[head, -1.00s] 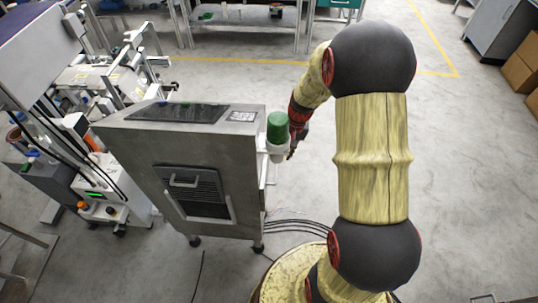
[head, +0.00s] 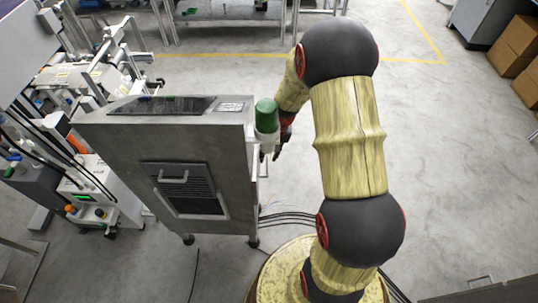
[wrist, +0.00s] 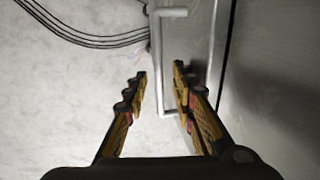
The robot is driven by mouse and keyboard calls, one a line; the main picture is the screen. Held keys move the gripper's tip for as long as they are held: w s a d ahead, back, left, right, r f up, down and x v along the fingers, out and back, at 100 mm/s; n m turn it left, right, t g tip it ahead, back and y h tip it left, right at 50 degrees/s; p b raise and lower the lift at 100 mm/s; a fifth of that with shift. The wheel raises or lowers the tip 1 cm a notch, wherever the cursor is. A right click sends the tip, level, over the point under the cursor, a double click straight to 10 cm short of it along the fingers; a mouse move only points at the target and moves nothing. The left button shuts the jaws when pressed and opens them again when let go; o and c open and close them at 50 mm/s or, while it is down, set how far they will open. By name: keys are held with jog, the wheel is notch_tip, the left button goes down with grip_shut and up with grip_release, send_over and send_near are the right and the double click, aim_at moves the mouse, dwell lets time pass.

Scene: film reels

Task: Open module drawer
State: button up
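A grey metal cabinet (head: 130,150) stands left of my arm in the head view. Its near face has a dark louvred panel (head: 195,195) with a handle. In the wrist view my gripper (wrist: 160,75) is open. A pale bar handle (wrist: 158,60) stands out from a grey panel (wrist: 265,80), and its outer bar runs between my fingertips. I cannot tell whether a finger touches it. The panel looks closed, with a dark seam beside the handle.
Black cables (head: 285,218) run across the floor beside the cabinet, and also show in the wrist view (wrist: 85,35). Lab equipment (head: 90,190) stands left of the cabinet. Cardboard boxes (head: 520,65) are at the far right. The floor right of my arm is clear.

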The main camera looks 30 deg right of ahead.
jog(key=shift+c, duration=1.2)
grip_shut()
